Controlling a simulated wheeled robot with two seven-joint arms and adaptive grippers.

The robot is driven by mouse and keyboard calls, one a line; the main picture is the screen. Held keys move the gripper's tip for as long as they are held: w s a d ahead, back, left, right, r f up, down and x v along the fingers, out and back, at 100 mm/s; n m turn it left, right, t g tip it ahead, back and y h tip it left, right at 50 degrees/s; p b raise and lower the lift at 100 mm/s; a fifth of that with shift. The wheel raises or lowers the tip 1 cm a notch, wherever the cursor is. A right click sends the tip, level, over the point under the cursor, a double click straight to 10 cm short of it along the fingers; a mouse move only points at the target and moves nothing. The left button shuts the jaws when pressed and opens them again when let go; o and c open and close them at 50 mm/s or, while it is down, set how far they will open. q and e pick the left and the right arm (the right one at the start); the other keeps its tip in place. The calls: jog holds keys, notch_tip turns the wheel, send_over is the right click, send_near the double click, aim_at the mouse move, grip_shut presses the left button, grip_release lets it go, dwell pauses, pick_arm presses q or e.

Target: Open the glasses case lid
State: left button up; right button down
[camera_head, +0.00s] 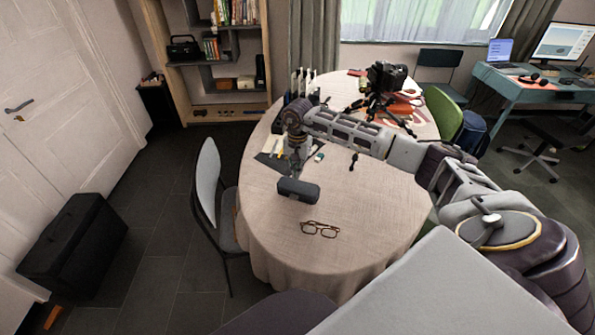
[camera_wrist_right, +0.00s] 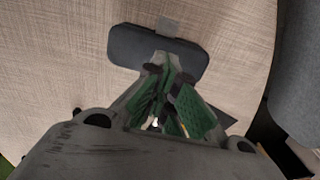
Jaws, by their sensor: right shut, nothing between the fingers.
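The glasses case (camera_head: 300,190) is dark grey with rounded ends and lies on the round table, and its lid looks closed. In the right wrist view the case (camera_wrist_right: 130,47) lies just beyond the fingertips, with a small grey tab on its far edge. My right gripper (camera_head: 296,173) points down at the back side of the case. In the wrist view the right gripper (camera_wrist_right: 168,74) has its green-padded fingers shut and empty, overlapping the near edge of the case. I cannot tell whether they touch it. My left gripper is out of view.
Brown-framed glasses (camera_head: 320,229) lie in front of the case. The table (camera_head: 370,220) is clear to the right. A dark mat (camera_head: 272,160) lies behind the case, and a camera on a tripod (camera_head: 383,88) stands farther back. A chair (camera_head: 208,190) is at the left.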

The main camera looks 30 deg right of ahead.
jog(key=shift+w+d+r, duration=0.1)
jog(key=shift+w+d, duration=0.05)
jog(key=shift+d, duration=0.05)
jog(key=shift+w+d+r, duration=0.1)
jog(key=shift+w+d, duration=0.05)
jog(key=shift+d, duration=0.05)
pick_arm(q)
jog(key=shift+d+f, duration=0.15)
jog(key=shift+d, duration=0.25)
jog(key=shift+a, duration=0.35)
pick_arm(e)
jog(key=shift+d, duration=0.1)
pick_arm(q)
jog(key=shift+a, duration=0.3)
pick_arm(e)
jog(key=shift+w+d+r, duration=0.1)
jog(key=shift+w+d, duration=0.15)
jog(key=shift+d, duration=0.05)
jog(key=shift+w+d+r+b, duration=0.1)
jog(key=shift+w+d+b, duration=0.1)
jog(key=shift+b, duration=0.1)
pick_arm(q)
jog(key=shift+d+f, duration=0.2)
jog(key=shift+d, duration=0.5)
pick_arm(e)
jog(key=shift+d, duration=0.1)
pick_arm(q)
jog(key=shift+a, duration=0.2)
